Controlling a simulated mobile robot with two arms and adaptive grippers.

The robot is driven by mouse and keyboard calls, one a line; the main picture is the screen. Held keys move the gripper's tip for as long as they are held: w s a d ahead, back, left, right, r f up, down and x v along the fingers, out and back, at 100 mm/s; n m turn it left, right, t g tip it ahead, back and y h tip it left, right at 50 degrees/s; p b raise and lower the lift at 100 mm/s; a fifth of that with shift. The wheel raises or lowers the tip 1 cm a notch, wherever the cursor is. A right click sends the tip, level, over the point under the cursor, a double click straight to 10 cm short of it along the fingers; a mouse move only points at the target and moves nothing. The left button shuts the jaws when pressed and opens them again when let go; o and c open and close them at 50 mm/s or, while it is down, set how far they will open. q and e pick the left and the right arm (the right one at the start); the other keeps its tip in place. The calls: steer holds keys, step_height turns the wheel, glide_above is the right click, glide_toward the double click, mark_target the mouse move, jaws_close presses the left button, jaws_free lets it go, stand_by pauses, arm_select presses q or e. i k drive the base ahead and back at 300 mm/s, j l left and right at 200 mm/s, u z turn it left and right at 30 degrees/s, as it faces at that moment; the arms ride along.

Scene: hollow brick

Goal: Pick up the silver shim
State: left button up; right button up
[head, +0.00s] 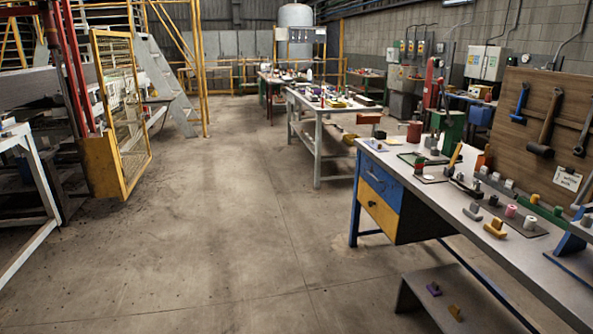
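I cannot single out the silver shim for certain. A workbench (540,268) on the right carries several small parts. Among them are a small grey piece (472,211) near its front edge, a yellow-orange piece (495,228), a pink-topped cylinder (511,211) and a pale cylinder (530,223). A row of small grey blocks (497,182) lies farther back. Any of the grey parts is too small to identify. Neither of my grippers is in view.
A blue and yellow drawer unit (379,197) is under the workbench. A low grey stand (418,290) holds a purple and a yellow piece. A second table (318,124) stands farther back. A yellow mesh gate (122,105) is at left. The middle floor (220,220) is clear.

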mark_target(484, 172)
steer(key=i+j, duration=0.1)
steer(key=i, duration=0.45)
steer(key=i+j, duration=0.1)
steer(key=i, duration=0.45)
steer(key=i+j+z, duration=0.1)
steer(key=i, duration=0.5)
steer(key=i+j+z, duration=0.1)
steer(key=i+z, duration=0.15)
steer(key=z, duration=0.15)
steer(key=i+j+z, duration=0.15)
steer(key=z, duration=0.25)
steer(key=i+j+z, duration=0.25)
steer(key=z, duration=0.15)
steer(key=i+j+z, duration=0.2)
steer(key=z, duration=0.2)
steer(key=i+j+z, duration=0.1)
steer(key=j+z, duration=0.3)
